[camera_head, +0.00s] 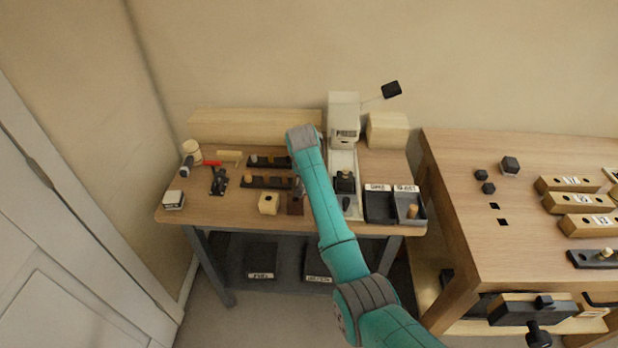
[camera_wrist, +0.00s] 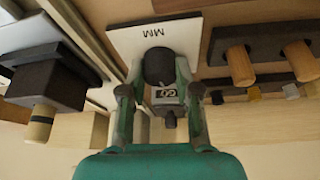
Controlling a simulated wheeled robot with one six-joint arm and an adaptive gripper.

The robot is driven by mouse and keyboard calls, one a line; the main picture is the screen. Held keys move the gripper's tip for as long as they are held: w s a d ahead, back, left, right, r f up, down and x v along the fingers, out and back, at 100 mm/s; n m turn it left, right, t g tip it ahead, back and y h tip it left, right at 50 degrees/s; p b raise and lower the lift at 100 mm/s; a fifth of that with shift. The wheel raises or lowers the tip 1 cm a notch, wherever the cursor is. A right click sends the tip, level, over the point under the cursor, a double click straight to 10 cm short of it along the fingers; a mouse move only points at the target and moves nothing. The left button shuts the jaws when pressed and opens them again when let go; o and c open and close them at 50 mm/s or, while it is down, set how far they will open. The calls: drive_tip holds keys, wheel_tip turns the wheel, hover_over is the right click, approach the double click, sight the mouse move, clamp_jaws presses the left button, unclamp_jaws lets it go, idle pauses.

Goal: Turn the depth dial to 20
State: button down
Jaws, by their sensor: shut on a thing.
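The depth dial is a dark round knob (camera_wrist: 159,66) on a white plate marked MM (camera_wrist: 185,38) in the wrist view. My gripper (camera_wrist: 160,92) has one finger on each side of the knob and is shut on it. A small white label with digits (camera_wrist: 168,93) shows between the fingers; I cannot read it surely. The dial's pointer and scale are not clear, so I cannot tell its setting. In the head view my teal arm hides the gripper and the dial, left of the white press (camera_head: 343,118).
Dark racks with wooden pegs (camera_wrist: 268,62) lie close on the right in the wrist view. A dark block with a peg (camera_wrist: 48,82) stands at left. In the head view, black trays (camera_head: 380,207) sit right of my arm, and a mallet (camera_head: 191,152) at far left.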

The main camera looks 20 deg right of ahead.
drive_tip(key=shift+m, duration=0.6)
drive_tip(key=shift+g, duration=0.3)
drive_tip(key=c, duration=0.8)
unclamp_jaws()
drive_tip(key=v, duration=1.2)
drive_tip(key=shift+s+a, duration=0.1)
drive_tip(key=shift+a, duration=0.2)
drive_tip(key=shift+f, duration=0.1)
